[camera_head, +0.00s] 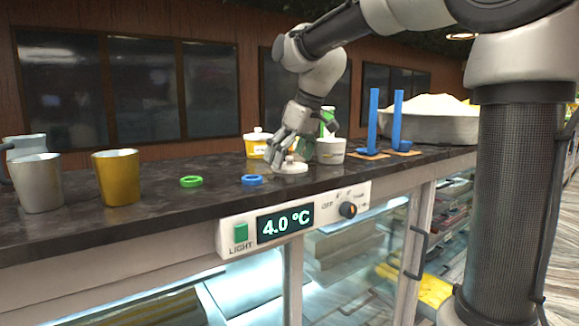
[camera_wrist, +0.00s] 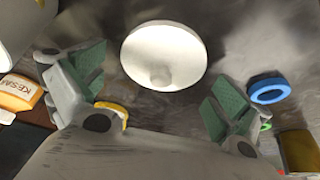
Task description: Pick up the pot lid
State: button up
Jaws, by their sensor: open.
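The pot lid (camera_head: 291,168) is a white disc with a small knob, lying on the dark counter near its front edge. In the wrist view the lid (camera_wrist: 165,45) shows whole, its knob (camera_wrist: 160,76) towards my gripper. My gripper (camera_head: 287,152) points down just above the lid. In the wrist view its green-padded fingers are spread wide, and my gripper (camera_wrist: 155,92) is open and empty, with the knob between the fingers in the picture. I cannot tell whether a finger touches the lid.
A lidded yellow-banded pot (camera_head: 257,146) and a white cup (camera_head: 331,151) stand close by. Blue (camera_head: 252,180) and green (camera_head: 191,181) rings lie left. Blue posts (camera_head: 373,115) and a large bowl (camera_head: 440,128) stand right; a yellow cup (camera_head: 117,178) stands far left.

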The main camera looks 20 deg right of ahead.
jog(key=c, duration=0.7)
jog(key=shift+c, duration=0.2)
